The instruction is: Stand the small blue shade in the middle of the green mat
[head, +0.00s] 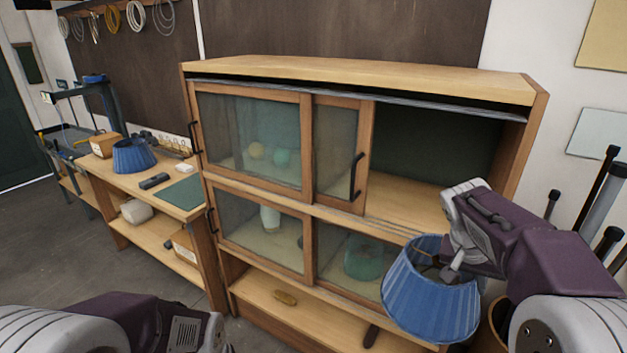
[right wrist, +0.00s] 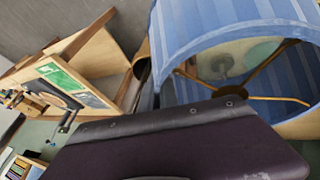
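A blue pleated shade (head: 425,300) hangs from my right gripper (head: 450,272) in front of the cabinet's lower right. The gripper appears shut on the wire frame at its top opening. The right wrist view shows this shade (right wrist: 235,22) close up, with its wire spokes inside; the fingertips are hidden there. A second, darker blue shade (head: 134,156) stands on the workbench at the left. I cannot tell their true sizes apart by distance. The green mat (head: 184,194) lies bare on the near end of that bench. My left arm shows at the bottom left, with its fingertips out of view.
A wooden cabinet (head: 345,69) with sliding glass doors stands in the middle; its upper right is open and looks empty. Dark upright rods stand at the far right.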

